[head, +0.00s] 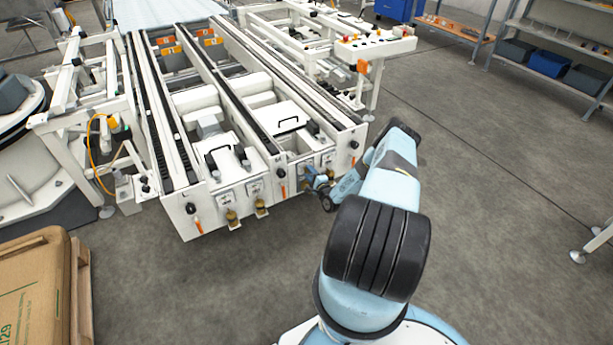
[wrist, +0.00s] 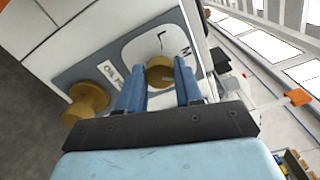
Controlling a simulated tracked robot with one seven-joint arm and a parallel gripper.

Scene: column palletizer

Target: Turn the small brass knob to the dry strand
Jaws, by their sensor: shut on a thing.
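In the wrist view, the small brass knob (wrist: 160,72) sits on a pale label plate (wrist: 143,47) with dark letters, some cut off by the fingers. My gripper (wrist: 160,90) has its two blue fingers on either side of this knob and is shut on it. A larger brass knob (wrist: 86,103) stands out from the panel to the left, apart from the fingers. In the head view my gripper (head: 317,181) is at the front panel of the white conveyor machine (head: 292,178), near its right end. The small knob is hidden there.
Other brass fittings (head: 232,217) stick out of the machine front to the left of my gripper. Orange-and-black handles (head: 283,190) hang on the same front. A cardboard box (head: 35,290) stands at lower left. The grey floor in front of the machine is clear.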

